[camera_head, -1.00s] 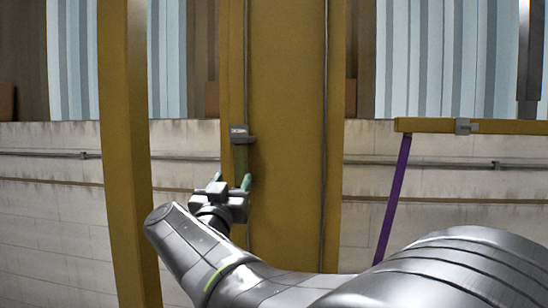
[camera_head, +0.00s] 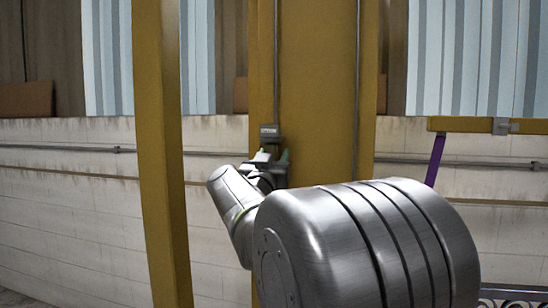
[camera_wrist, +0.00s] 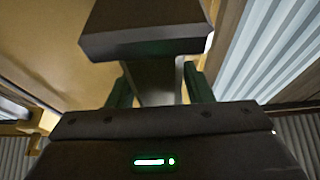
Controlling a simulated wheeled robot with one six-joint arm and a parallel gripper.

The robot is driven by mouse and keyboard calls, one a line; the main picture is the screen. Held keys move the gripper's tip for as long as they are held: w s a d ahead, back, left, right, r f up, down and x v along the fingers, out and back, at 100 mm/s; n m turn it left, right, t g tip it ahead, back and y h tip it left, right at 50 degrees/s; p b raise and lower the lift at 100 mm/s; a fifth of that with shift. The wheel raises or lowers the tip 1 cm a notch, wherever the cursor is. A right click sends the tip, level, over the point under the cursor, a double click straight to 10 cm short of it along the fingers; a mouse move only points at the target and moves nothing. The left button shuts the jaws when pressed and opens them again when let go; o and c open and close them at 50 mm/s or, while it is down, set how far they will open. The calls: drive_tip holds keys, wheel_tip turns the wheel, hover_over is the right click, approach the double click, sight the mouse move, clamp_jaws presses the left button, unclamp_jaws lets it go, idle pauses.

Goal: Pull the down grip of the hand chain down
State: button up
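The hand chain's grip shows as a dark grey block (camera_head: 269,131) with a small label, too small to read, on the front of the mustard post. In the wrist view the block (camera_wrist: 145,30) is at the top, with a paler grey-green handle (camera_wrist: 155,82) below it. My gripper (camera_head: 271,156) is just under the block. Its two green fingers (camera_wrist: 160,86) stand either side of the handle, open, with narrow gaps showing; firm contact is not visible. The handle's lower end is hidden by my gripper body. A thin chain or cable (camera_head: 275,60) runs up from the block.
A wide mustard post (camera_head: 315,80) stands behind the grip, with a second thin line (camera_head: 357,90) on its right. A nearer mustard post (camera_head: 160,170) stands at left. A yellow bar (camera_head: 465,124) with a purple strip (camera_head: 435,160) is at right.

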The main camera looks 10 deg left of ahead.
clamp_jaws()
wheel_tip(320, 180, down, 52)
drive_tip(key=b, duration=3.7)
drive_tip(key=shift+f, duration=0.35)
drive_tip(key=shift+o, duration=1.1)
unclamp_jaws()
drive_tip(key=shift+s, duration=0.1)
drive_tip(key=p+v, duration=0.1)
drive_tip(key=v, duration=1.2)
drive_tip(key=shift+s+p, duration=0.3)
